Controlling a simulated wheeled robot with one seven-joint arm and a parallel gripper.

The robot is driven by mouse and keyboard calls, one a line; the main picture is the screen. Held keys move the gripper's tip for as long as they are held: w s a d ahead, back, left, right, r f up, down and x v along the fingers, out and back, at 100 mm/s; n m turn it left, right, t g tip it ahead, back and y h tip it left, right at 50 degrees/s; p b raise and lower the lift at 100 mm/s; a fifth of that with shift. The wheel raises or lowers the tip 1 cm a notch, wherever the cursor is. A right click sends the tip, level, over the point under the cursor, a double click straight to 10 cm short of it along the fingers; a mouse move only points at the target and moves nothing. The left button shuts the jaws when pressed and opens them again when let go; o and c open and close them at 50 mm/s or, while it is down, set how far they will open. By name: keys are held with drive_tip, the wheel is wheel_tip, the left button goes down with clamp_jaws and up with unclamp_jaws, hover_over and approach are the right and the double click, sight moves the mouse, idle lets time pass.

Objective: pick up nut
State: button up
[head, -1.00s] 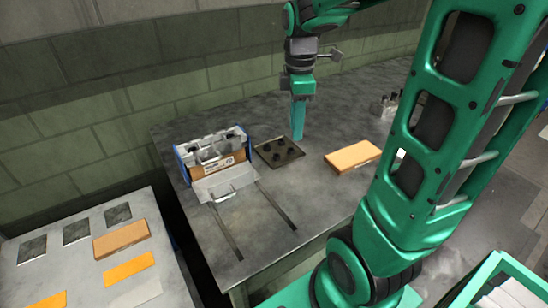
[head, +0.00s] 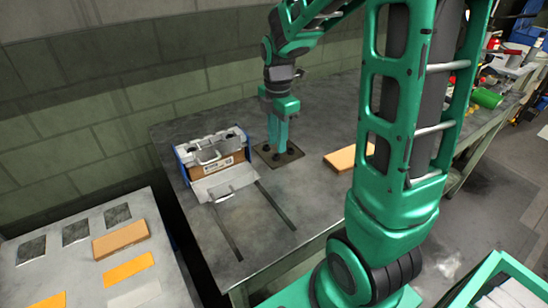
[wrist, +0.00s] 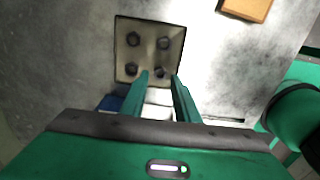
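Several dark nuts (wrist: 133,39) stand in a square pattern on a brownish square plate (wrist: 122,55) on the grey table; the plate also shows in the head view (head: 297,152). My gripper (wrist: 159,76) has its two green fingers apart, with nothing between them that I can see held. In the wrist view the nearest right nut (wrist: 160,71) appears between the fingertips; I cannot tell whether the fingers are around it or still above it. In the head view my gripper (head: 278,147) points down over the plate and hides part of it and some nuts.
A blue-sided fixture (head: 212,153) with a grey front flap (head: 224,183) stands left of the plate. An orange-brown block (head: 343,159) lies to its right. A lower table at left holds several flat plates and blocks (head: 120,239). The table in front of the plate is mostly clear.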

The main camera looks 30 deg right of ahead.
sight(276, 155)
drive_tip(key=shift+a+f, duration=0.1)
drive_tip(key=shift+f, duration=1.9)
drive_tip(key=shift+c, duration=0.7)
clamp_jaws()
drive_tip(key=shift+r, duration=0.1)
wheel_tip(276, 155, up, 10)
